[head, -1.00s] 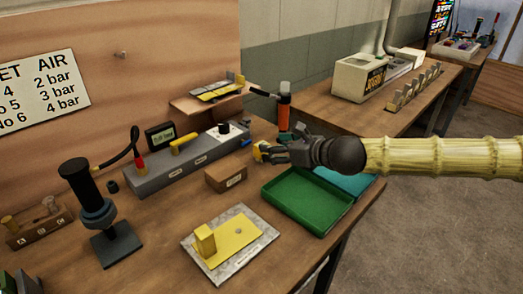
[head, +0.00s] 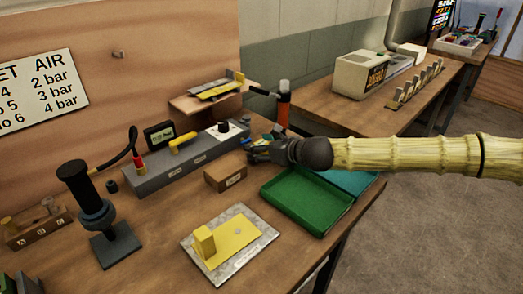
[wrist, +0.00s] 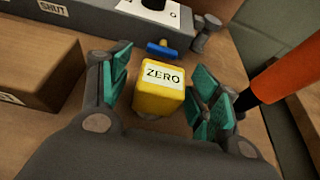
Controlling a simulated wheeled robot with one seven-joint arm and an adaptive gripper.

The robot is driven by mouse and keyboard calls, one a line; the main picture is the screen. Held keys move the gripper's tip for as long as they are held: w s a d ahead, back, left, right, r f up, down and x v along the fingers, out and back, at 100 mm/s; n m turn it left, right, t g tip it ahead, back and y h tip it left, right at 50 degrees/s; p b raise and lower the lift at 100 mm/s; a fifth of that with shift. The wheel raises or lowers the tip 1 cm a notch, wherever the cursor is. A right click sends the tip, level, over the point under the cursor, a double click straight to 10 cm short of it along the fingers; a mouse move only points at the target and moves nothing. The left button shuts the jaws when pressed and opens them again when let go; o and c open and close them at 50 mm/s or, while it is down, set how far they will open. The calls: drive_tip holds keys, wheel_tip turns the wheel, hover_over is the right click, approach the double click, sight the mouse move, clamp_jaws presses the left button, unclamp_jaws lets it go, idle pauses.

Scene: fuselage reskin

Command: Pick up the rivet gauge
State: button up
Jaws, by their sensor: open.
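A yellow block (wrist: 160,92) with a white label reading ZERO stands on the wooden bench in the wrist view. No label in view says rivet gauge, so I cannot tell for certain that this block is it. My gripper (wrist: 160,72) is open, with its green-padded fingers on either side of the block. Gaps show between the pads and the block. In the head view my gripper (head: 256,148) is low over the bench behind the green tray, and it mostly hides the block.
A small blue piece (wrist: 162,49) lies just beyond the block. An orange-handled tool (wrist: 288,78) stands close on the right, and a brown box (wrist: 38,72) on the left. The long grey fixture (head: 185,165) is behind; the green tray (head: 305,202) is in front.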

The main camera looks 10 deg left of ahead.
sight(260, 142)
drive_tip(key=c, duration=1.2)
drive_tip(key=shift+r, duration=1.8)
drive_tip(key=s+d, duration=0.3)
drive_tip(key=s, duration=0.1)
drive_tip(key=s+d+r+b, duration=0.1)
drive_tip(key=s+d, duration=0.3)
drive_tip(key=s+d+b, duration=0.1)
drive_tip(key=s+d, duration=0.2)
drive_tip(key=s, duration=0.1)
drive_tip(key=shift+d+r, duration=0.2)
drive_tip(key=shift+d, duration=0.2)
